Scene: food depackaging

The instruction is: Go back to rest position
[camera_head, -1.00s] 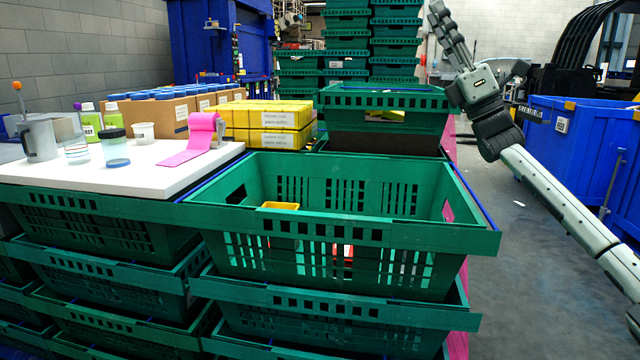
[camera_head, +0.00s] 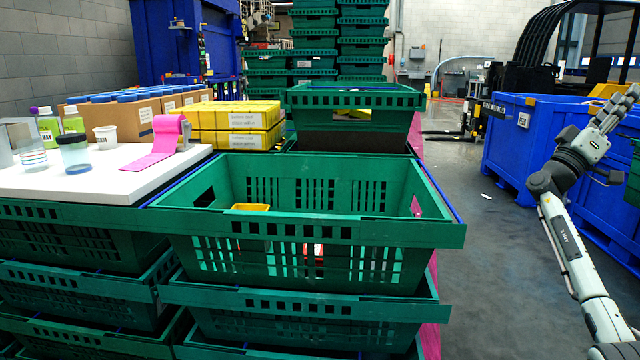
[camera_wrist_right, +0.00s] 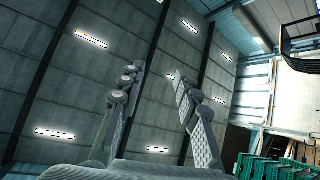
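My right gripper (camera_head: 622,108) is raised at the right edge of the head view, over the blue bins and well clear of the green crates. In the right wrist view its two fingers (camera_wrist_right: 158,82) stand apart with nothing between them, pointing up at the ceiling. My left arm and gripper are not in view. The top green crate (camera_head: 330,232) in front holds a small yellow item (camera_head: 251,207); a red item low inside shows partly through the slotted wall.
A white board (camera_head: 100,185) at left carries cups, bottles and a pink strip (camera_head: 158,150). Yellow boxes (camera_head: 240,118) and another green crate (camera_head: 352,97) stand behind. Large blue bins (camera_head: 515,150) stand at right.

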